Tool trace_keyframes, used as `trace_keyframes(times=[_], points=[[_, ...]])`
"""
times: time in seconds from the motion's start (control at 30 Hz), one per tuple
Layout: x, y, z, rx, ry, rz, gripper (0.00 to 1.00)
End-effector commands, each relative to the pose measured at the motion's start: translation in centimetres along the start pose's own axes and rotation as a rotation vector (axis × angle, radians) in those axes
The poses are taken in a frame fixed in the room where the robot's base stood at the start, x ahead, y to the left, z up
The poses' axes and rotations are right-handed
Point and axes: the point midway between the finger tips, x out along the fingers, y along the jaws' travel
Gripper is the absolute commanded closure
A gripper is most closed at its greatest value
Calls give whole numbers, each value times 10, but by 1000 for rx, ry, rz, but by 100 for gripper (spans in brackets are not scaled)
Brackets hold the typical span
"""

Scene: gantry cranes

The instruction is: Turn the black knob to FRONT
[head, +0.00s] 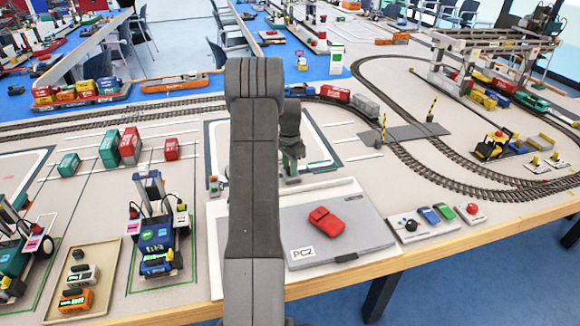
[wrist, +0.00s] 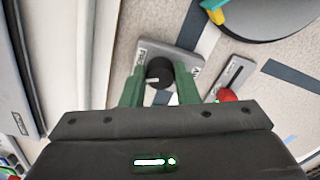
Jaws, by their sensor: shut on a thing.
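The black knob (wrist: 159,70) is round and sits on a grey plate (wrist: 151,48) in the wrist view. A short white mark shows on its near side. The plate carries small white labels at its left and right, too small to read surely. My gripper (wrist: 159,76) has its two green fingers on either side of the knob and is shut on it. In the head view my gripper (head: 291,163) is low over the table, beyond the laptop. The held knob is hidden there by my arm and gripper.
A red button (wrist: 228,96) on a slotted grey plate lies right of the knob. In the head view, a grey laptop (head: 370,215) bears a red toy car (head: 326,221). Another small panel with a dark knob (head: 410,225) is at right. Rail track (head: 420,165) runs behind.

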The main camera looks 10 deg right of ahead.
Motion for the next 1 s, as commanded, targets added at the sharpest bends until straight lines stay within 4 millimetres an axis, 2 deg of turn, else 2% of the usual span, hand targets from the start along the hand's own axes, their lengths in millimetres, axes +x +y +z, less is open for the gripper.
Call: trace_keyframes(times=[0.2,0.5,1.0], points=[[-2,-2,-1,179,4,-4,95],[-2,-3,-1,347,4,-4,95],[-2,-3,-2,418,4,-5,95]])
